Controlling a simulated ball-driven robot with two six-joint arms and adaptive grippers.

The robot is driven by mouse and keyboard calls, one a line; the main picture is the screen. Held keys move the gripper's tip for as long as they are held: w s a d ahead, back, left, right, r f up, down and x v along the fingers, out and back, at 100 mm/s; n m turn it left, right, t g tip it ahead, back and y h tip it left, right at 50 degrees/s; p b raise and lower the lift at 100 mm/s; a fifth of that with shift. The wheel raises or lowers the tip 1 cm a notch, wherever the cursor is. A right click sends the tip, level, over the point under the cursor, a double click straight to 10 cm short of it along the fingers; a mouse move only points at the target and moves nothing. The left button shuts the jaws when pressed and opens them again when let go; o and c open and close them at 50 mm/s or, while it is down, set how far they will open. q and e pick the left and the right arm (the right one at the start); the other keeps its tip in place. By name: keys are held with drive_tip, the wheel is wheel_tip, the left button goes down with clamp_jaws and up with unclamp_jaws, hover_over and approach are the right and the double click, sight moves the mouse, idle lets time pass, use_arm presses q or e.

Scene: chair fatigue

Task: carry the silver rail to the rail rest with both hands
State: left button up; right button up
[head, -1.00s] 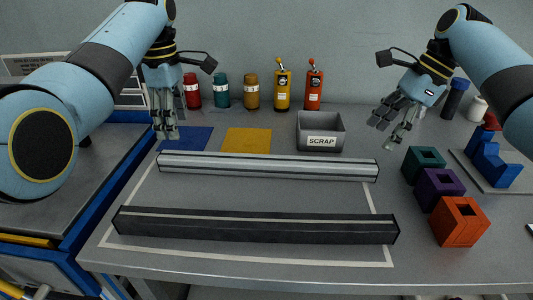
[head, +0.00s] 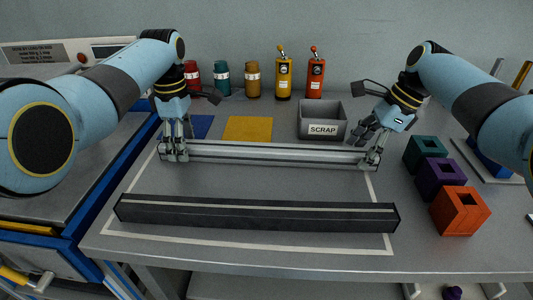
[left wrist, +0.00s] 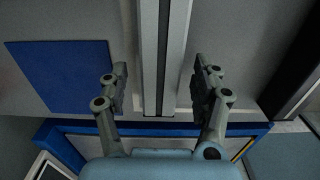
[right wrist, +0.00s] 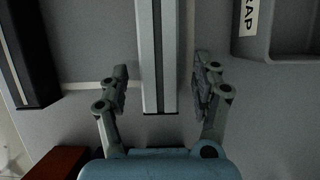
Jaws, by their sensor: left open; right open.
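In the left wrist view the open fingers (left wrist: 160,90) stand on either side of the silver rail (left wrist: 163,50), with gaps on both sides. My right gripper (head: 370,160) is at its right end. In the right wrist view the open fingers (right wrist: 160,90) also straddle the silver rail (right wrist: 157,50) without visible contact. I cannot make out a rail rest for certain.
The black rail (head: 255,214) lies in front. The grey scrap bin (head: 322,120) stands behind the silver rail's right part. Teal (head: 425,153), purple (head: 440,178) and orange (head: 460,211) blocks stand at right. A yellow mat (head: 247,129) and a blue mat (left wrist: 62,75) lie behind.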

use_arm(q)
drive_tip(key=shift+f, duration=0.8)
use_arm(e)
drive_tip(key=shift+x, duration=0.8)
use_arm(q)
clamp_jaws()
use_arm(e)
clamp_jaws()
